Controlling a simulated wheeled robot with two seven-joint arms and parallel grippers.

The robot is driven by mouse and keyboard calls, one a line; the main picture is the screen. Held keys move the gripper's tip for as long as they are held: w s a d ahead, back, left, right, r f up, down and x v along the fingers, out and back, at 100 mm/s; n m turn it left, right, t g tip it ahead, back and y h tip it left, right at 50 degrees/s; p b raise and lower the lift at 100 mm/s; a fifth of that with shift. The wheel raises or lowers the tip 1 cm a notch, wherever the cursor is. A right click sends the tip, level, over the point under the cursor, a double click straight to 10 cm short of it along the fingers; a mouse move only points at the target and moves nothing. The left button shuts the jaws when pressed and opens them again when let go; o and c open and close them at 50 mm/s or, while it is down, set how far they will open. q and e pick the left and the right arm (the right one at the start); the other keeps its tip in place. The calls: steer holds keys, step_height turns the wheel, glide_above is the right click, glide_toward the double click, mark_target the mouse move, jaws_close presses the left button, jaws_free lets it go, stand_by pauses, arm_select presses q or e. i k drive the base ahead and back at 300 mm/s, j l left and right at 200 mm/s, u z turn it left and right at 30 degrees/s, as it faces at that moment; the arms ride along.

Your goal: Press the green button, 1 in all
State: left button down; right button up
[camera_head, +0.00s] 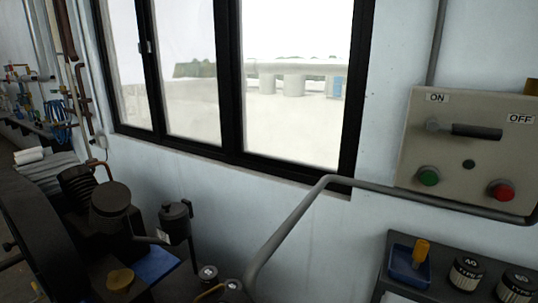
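The green button (428,176) is on the lower left of a beige control box (455,150) on the wall at the right of the head view. A red button (500,190) is at the box's lower right. A dark lever handle (476,131) lies across the box between the ON label and the OFF label. A grey pipe rail passes just below the buttons, and the green button shows clear of it. Neither of my grippers shows in the head view.
A grey pipe rail (292,222) bends up from the bottom and runs right under the box. Below it, a dark shelf holds a blue tray (409,265) and dark canisters (466,273). Dark machinery (110,200) fills the lower left. A black-framed window (229,80) takes the middle wall.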

mark_target(428, 177)
steer(key=z, duration=1.25)
